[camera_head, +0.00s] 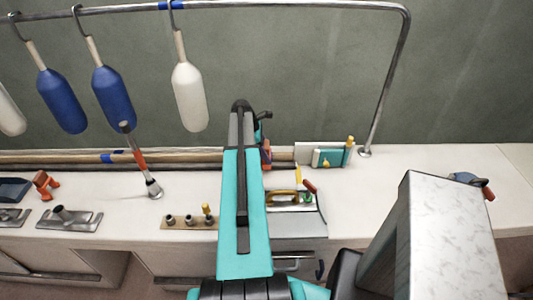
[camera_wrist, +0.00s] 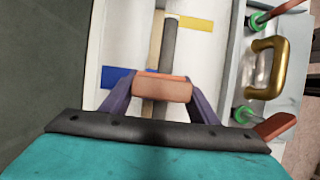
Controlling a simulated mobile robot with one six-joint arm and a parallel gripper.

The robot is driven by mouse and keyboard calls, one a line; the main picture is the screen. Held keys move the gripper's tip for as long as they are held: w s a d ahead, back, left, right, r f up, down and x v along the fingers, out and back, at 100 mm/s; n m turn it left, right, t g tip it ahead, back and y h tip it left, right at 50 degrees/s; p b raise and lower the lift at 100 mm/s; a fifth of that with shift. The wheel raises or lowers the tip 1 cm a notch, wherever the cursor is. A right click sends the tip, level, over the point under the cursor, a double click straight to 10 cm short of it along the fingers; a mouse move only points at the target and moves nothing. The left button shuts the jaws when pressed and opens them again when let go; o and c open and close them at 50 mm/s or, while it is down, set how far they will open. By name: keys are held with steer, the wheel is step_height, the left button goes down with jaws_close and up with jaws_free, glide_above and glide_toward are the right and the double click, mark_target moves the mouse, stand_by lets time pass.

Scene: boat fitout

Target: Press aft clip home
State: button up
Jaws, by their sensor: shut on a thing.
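My gripper (camera_wrist: 150,78) has its dark purple fingers shut around an orange-brown block (camera_wrist: 163,90) in the wrist view. I cannot tell whether this block is the aft clip. It lies over a pole (camera_wrist: 169,45), which runs up the picture with a dark grey stretch; whether they touch is unclear. A blue mark (camera_wrist: 118,77) lies left of the block, and a yellow mark (camera_wrist: 196,23) lies further up, right of the pole. In the head view my teal arm hides most of the gripper area; a small red-orange part (camera_head: 266,153) shows beside it.
Long poles (camera_head: 80,158) lie along the back of the white counter (camera_head: 110,200). A brass handle (camera_wrist: 272,65) on a grey plate stands right of the gripper. Blue and white fenders (camera_head: 113,98) hang from a metal rail (camera_head: 300,5). The counter's right end has free room.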

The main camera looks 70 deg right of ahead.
steer(key=shift+f, duration=0.7)
stand_by(0.9)
steer(key=o, duration=1.4)
steer(key=shift+f, duration=0.1)
steer(key=shift+b+v, duration=1.9)
steer(key=shift+v, duration=5.1)
